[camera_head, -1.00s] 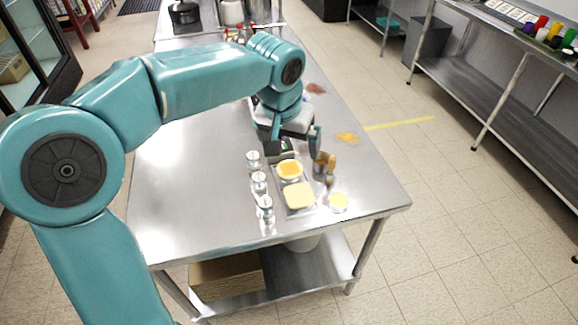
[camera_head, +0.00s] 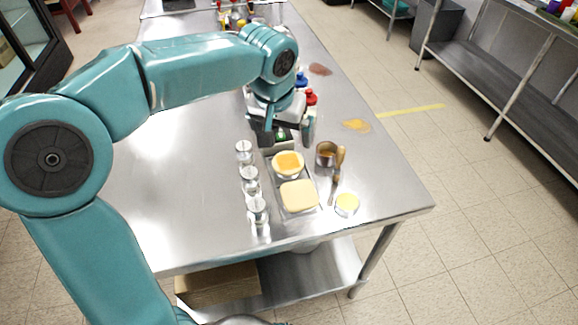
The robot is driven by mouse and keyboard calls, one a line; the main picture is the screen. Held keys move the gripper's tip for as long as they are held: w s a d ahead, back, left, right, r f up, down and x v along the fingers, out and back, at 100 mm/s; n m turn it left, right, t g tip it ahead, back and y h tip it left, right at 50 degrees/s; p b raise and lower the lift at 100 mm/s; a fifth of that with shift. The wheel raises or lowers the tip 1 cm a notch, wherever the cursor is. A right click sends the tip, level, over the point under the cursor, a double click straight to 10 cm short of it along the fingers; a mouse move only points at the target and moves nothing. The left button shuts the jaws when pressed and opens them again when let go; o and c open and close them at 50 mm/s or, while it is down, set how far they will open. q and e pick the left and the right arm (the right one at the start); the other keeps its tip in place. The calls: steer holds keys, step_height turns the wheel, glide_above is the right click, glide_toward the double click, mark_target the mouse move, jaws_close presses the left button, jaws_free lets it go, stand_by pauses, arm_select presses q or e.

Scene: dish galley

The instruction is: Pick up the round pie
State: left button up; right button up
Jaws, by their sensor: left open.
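The round pie (camera_head: 288,164), with an orange-yellow top and pale rim, sits at the far part of a metal tray (camera_head: 315,206) on the steel table. A pale square item (camera_head: 299,196) with rounded corners lies just nearer on the same tray. My left gripper (camera_head: 288,136) is open, fingers pointing down, just beyond the round pie in the picture. No contact with the pie shows, and I cannot tell its exact height. A small dark and green thing shows between its fingers. My right gripper is not in view.
Glass jars with metal lids (camera_head: 249,180) stand left of the tray. Red- and blue-topped bottles (camera_head: 311,97) are behind my gripper. The table's left part is clear.

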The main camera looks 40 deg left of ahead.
arm_select(q)
glide_above(288, 162)
steer(key=s, duration=0.2)
steer(key=f, duration=0.6)
steer(key=shift+w+d+f, duration=0.15)
steer(key=shift+d+f, duration=0.05)
steer(key=shift+f, duration=0.05)
steer(key=shift+d+f, duration=0.1)
steer(key=shift+f, duration=0.3)
steer(key=shift+d, duration=0.1)
steer(key=shift+s+f, duration=0.2)
steer(key=shift+f, duration=0.1)
steer(key=x, duration=0.4)
steer(key=shift+w+a+f, duration=0.15)
steer(key=shift+w+a, duration=0.1)
steer(key=shift+w, duration=0.2)
steer(key=shift+f, duration=0.3)
steer(key=c, duration=1)
steer(key=shift+s, duration=0.1)
